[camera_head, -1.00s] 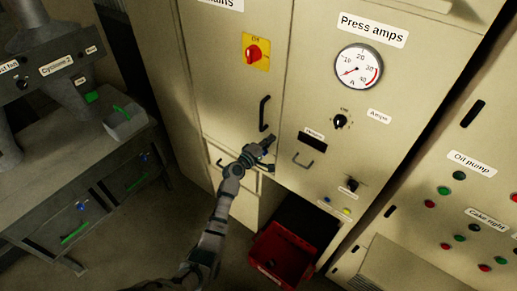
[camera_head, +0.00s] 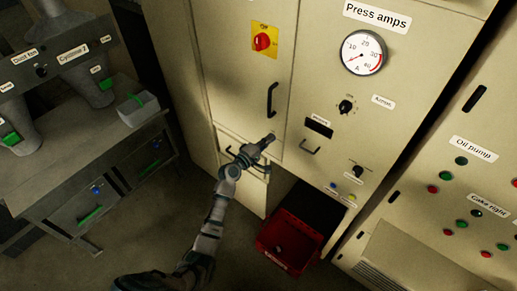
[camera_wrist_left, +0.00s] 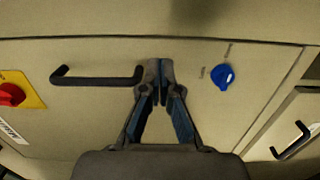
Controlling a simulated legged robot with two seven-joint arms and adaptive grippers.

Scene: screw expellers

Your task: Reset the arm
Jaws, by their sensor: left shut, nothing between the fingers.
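My left arm comes up from the bottom of the head view, and its gripper (camera_head: 268,140) is in front of the cream cabinet (camera_head: 235,60), below the black vertical door handle (camera_head: 271,100). The gripper is shut and empty. In the left wrist view the two fingertips (camera_wrist_left: 160,72) are together, close to the end of the black handle (camera_wrist_left: 95,76) in the picture. Whether they touch the handle cannot be told. A blue knob (camera_wrist_left: 223,77) is right of the fingers there. My right gripper is not in view.
A red bin (camera_head: 285,240) stands below the cabinet. The Press amps gauge (camera_head: 363,52) and a red-and-yellow switch (camera_head: 264,40) are on the panels. A grey bench (camera_head: 60,165) with hoppers is at left. An Oil pump button panel (camera_head: 465,200) is at right. Floor between is open.

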